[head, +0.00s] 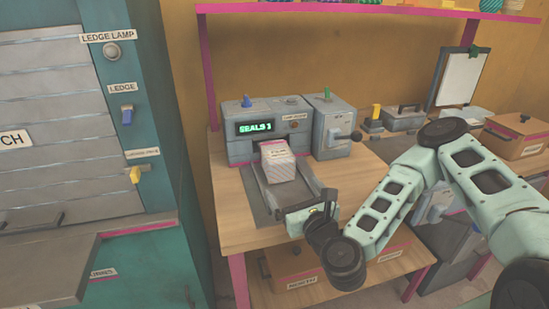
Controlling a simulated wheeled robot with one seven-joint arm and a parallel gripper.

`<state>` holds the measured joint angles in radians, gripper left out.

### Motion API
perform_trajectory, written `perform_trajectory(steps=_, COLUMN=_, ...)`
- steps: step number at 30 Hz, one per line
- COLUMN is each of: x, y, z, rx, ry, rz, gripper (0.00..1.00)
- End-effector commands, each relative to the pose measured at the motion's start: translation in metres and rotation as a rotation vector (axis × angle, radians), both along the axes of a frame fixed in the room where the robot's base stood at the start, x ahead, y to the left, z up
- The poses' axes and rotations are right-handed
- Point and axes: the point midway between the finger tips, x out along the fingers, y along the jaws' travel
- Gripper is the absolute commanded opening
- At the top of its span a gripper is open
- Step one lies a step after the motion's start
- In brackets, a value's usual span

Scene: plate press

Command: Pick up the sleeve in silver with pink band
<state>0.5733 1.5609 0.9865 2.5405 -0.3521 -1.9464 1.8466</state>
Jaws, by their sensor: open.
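A small boxy sleeve (280,167), pale silver with a pink band along its upper edge and a small label, sits upright on the track in front of the grey machine with the green "SEALS" display. My gripper (307,214) is at the front end of this track, to the lower right of the sleeve and apart from it. It is open; its fingers are small in the head view and partly hidden by my wrist.
The grey machine (240,149) and a grey lever box (331,146) stand behind the sleeve on a wooden table (229,211). A pink shelf (330,12) runs above. A clipboard (461,77) and a cardboard box (512,139) are at the right. A teal panel (120,75) stands left.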

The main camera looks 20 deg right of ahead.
Motion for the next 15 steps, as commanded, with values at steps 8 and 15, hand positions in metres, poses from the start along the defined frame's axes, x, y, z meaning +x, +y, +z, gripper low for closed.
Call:
perform_trajectory(steps=8, x=0.007, y=-0.017, z=-0.006, rx=0.084, ry=-0.008, rz=-0.084, gripper=0.98)
perform_trajectory(steps=15, x=0.02, y=-0.017, z=-0.007, rx=0.08, ry=-0.008, rz=-0.082, gripper=0.98)
